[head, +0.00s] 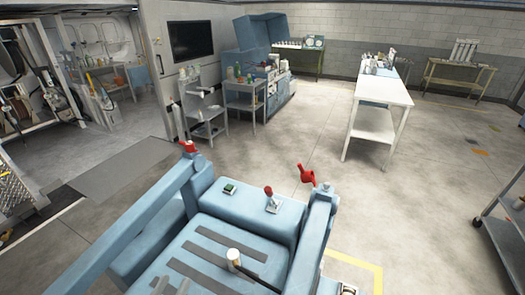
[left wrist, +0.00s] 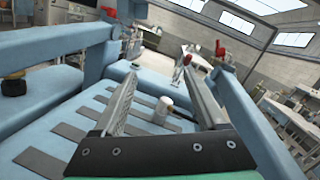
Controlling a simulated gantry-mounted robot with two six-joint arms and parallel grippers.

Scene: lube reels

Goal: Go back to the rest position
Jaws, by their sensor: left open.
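My right gripper is not in view.
The blue deck (head: 204,262) has dark strips, blue side beams and red handles (head: 307,175) near its far end. A white table (head: 385,90), a grey cart (head: 245,95) and shelves stand beyond. Open concrete floor lies between. A dark cart (head: 505,225) is at the right edge.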

